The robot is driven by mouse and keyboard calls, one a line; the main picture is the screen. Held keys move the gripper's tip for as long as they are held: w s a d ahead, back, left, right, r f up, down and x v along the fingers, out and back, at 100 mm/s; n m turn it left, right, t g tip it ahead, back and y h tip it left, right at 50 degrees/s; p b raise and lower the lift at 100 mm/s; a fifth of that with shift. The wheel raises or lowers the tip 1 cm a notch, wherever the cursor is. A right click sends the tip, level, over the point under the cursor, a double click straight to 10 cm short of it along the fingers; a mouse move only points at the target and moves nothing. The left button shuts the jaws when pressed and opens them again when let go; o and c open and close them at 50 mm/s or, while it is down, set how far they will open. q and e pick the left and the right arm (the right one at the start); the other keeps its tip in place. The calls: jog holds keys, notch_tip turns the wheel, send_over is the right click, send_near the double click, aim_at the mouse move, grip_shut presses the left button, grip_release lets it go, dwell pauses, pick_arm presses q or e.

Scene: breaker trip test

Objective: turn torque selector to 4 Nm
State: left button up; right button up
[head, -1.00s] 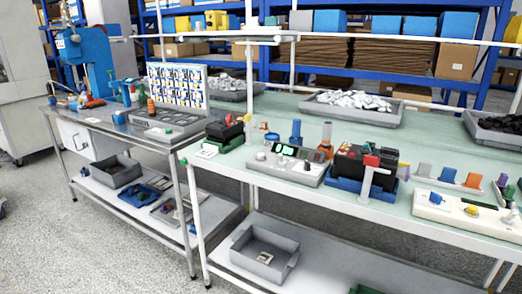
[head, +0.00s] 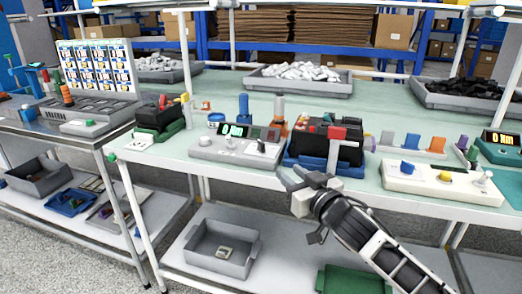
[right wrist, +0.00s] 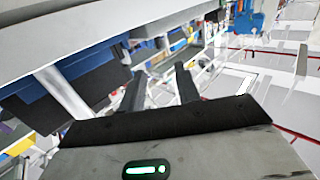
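A teal unit (head: 497,147) at the right edge of the table has a display reading "0 Nm" and is cut off by the frame. Left of it, a white panel (head: 425,180) carries a blue knob (head: 408,168), a yellow knob (head: 445,177) and a grey lever (head: 484,178). I cannot tell which part is the torque selector. My right gripper (head: 303,177) is in front of the table's front edge, left of the white panel and touching none of these. Its two fingers stand apart and empty in the right wrist view (right wrist: 160,85). My left gripper is not in view.
A grey console (head: 236,150) with a lit display and a black breaker in a blue stand (head: 291,160) stand near the front edge, close above my right gripper. Grey trays (head: 262,82) stand at the back. The lower shelf holds a grey bin (head: 195,262).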

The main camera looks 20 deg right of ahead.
aim_at(264, 145)
jog(key=w+a, duration=0.1)
jog(key=w, duration=0.4)
jog(key=w+a, duration=0.1)
jog(key=w, duration=1)
jog(key=shift+a+r+b, duration=0.35)
jog(key=shift+a+r, duration=0.05)
grip_shut()
